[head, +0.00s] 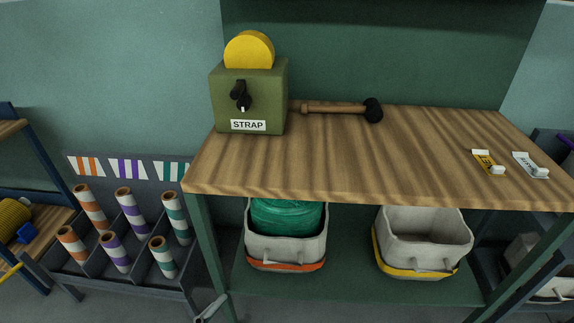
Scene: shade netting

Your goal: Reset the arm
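A small grey part at the bottom edge, left of centre, looks like the tip of my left gripper (211,308). It is in front of the table's left leg, low and well below the tabletop. The rest of it is cut off by the frame, so its opening cannot be told. My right gripper is not in view. No held object is visible.
The wooden table (400,160) bears a green STRAP box (224,95) with a yellow disc, a black-headed mallet (335,107) and two small tags. Grey bins (284,245) stand on the shelf below. A rack of striped rolls (115,252) stands left.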

